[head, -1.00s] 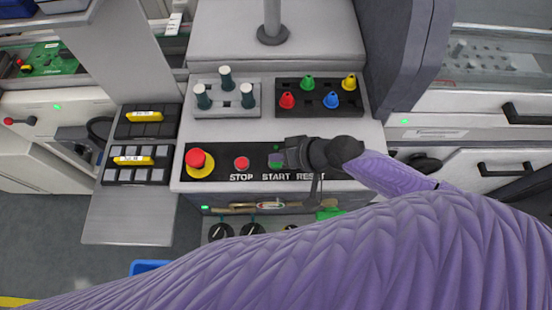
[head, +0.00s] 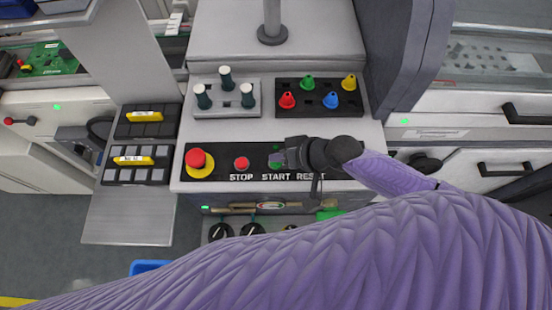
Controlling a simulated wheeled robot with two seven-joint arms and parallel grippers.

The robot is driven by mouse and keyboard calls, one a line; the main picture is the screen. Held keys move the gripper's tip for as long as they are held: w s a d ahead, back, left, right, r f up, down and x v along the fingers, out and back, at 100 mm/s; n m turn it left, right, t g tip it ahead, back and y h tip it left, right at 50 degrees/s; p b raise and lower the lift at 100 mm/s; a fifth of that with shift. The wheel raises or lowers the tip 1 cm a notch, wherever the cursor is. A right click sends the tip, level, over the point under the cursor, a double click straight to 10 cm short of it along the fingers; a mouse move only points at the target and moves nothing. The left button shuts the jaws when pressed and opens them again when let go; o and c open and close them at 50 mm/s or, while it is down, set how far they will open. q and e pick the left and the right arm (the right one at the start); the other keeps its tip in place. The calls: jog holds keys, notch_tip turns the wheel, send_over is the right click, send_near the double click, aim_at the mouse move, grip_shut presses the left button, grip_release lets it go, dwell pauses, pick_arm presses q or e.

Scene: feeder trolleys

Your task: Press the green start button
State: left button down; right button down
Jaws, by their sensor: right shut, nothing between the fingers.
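The green start button (head: 274,160) is on the black button strip (head: 220,174), above the printed word START. My right gripper (head: 287,157) is shut and empty, with its tips at the right edge of the green button, partly covering it. I cannot tell whether the tips touch the button. The gripper and wrist hide the part of the strip above the word RESET. The red stop button (head: 241,163) is just left of the green one. My left gripper is not in view.
A red emergency button on a yellow base (head: 199,163) is at the strip's left end. Behind the strip are a grey tray with dark pegs (head: 226,112) and a black tray with coloured nozzles (head: 320,108). Bins with yellow-labelled parts (head: 140,175) stand left.

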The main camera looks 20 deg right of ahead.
jog(key=shift+f+b, duration=0.35)
jog(key=shift+f, duration=0.05)
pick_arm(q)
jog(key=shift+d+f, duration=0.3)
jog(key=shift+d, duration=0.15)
